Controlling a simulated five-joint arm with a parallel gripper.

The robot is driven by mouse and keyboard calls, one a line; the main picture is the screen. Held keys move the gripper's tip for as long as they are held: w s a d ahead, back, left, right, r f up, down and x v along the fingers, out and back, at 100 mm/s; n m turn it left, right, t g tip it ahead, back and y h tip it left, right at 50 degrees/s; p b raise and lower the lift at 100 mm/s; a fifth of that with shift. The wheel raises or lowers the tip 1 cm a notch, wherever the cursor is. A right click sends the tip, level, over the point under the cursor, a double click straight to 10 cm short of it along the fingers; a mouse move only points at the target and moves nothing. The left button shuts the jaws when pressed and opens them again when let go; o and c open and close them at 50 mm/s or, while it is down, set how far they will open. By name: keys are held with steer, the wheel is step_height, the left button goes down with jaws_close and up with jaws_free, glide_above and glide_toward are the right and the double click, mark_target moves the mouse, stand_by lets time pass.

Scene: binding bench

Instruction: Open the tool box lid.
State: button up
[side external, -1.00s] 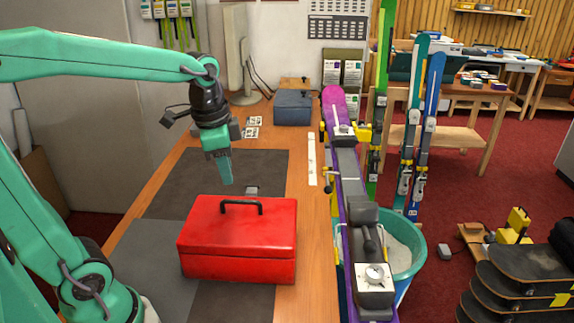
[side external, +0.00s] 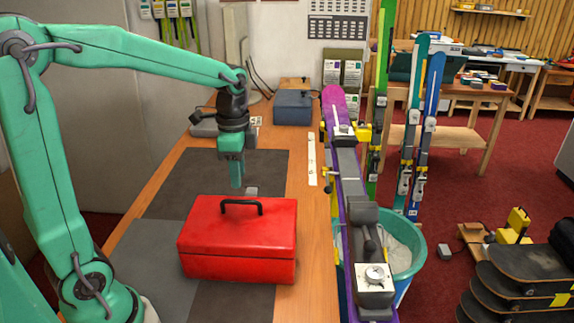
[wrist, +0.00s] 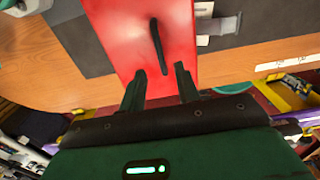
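The red tool box (side external: 240,250) stands on the wooden bench with its lid shut and a black handle (side external: 241,205) on top. The wrist view shows the red lid (wrist: 118,22) with the handle (wrist: 158,46) running lengthwise just beyond my fingertips. A grey latch-like piece (side external: 252,191) shows at the box's far edge; it also appears in the wrist view (wrist: 217,26). My gripper (side external: 237,183) points down above the box's far side, apart from it. In the wrist view, its two dark fingers (wrist: 156,84) are spread with nothing between them.
Dark mats (side external: 190,175) cover part of the bench (side external: 305,200). A purple ski (side external: 348,190) in a holder runs along the bench's right side. A blue-grey box (side external: 293,107) and a monitor stand at the back. The mat beyond the red box is mostly clear.

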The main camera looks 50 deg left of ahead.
glide_above(240, 217)
steer(key=w, duration=0.1)
steer(key=shift+w+a+f, duration=0.1)
steer(key=shift+a+f, duration=0.15)
steer(key=shift+f, duration=1.25)
steer(key=shift+a+f, duration=0.2)
steer(key=shift+f, duration=1.3)
steer(key=shift+c, duration=0.4)
jaws_close()
